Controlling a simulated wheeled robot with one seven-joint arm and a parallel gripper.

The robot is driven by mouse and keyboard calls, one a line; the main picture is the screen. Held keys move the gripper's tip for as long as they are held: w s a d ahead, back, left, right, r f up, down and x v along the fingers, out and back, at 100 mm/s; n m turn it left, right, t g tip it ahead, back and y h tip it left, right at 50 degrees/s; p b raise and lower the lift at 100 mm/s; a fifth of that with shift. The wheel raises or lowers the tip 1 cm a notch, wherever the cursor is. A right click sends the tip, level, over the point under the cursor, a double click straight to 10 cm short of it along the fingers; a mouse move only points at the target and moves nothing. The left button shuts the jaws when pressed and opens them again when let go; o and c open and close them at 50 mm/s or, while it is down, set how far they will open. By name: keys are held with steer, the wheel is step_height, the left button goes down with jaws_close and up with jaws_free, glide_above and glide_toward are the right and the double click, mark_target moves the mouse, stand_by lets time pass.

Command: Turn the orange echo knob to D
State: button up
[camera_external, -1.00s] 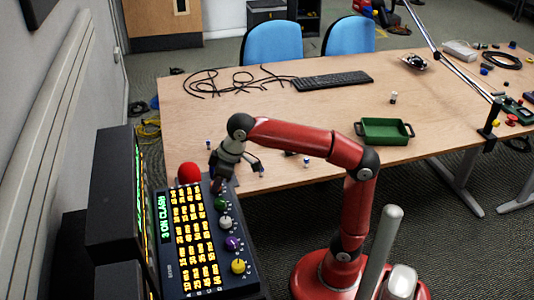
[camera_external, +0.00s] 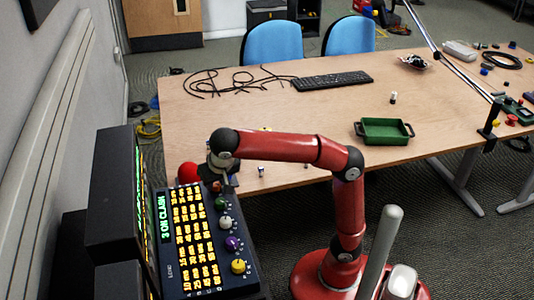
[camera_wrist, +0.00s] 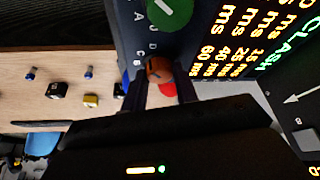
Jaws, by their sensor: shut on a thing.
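The dark echo console (camera_external: 208,280) stands at the lower left in the external view, with a lit green display and rows of yellow lit text. The orange knob (camera_wrist: 158,70) is at its far end, between my fingertips in the wrist view; in the external view it is a small orange spot (camera_external: 216,186) below my wrist. My gripper (camera_wrist: 160,84) is shut on the orange knob and points down at the panel. Its white mark is hard to read; a letter D shows beside it in the wrist view. The green knob (camera_wrist: 170,8) sits next to it.
White (camera_external: 226,223), purple (camera_external: 233,243) and yellow (camera_external: 238,266) knobs run along the console's edge. A red dome (camera_external: 188,172) is beside the far end. The wooden table (camera_external: 300,110) holds a green tray (camera_external: 383,131), a keyboard (camera_external: 333,80) and loose cables.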

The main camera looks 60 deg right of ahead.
mark_target(222, 219)
steer(key=shift+a+m+g+h, duration=0.15)
steer(key=shift+m+g+h, duration=0.4)
steer(key=shift+m, duration=1.45)
steer(key=o, duration=1)
steer(key=shift+c, duration=0.2)
steer(key=shift+a+r, duration=0.15)
steer(key=shift+r, duration=0.3)
steer(key=shift+s+a+r, duration=0.3)
steer(key=shift+r, duration=0.2)
steer(key=shift+s+a+r, duration=0.25)
steer(key=shift+r, duration=0.25)
steer(key=s+a, duration=0.5)
steer(key=a, duration=0.1)
steer(key=shift+s+a+f, duration=0.1)
steer(key=shift+s+a, duration=0.15)
steer(key=shift+s, duration=0.15)
steer(key=shift+s+a, duration=0.9)
steer(key=shift+a, duration=0.05)
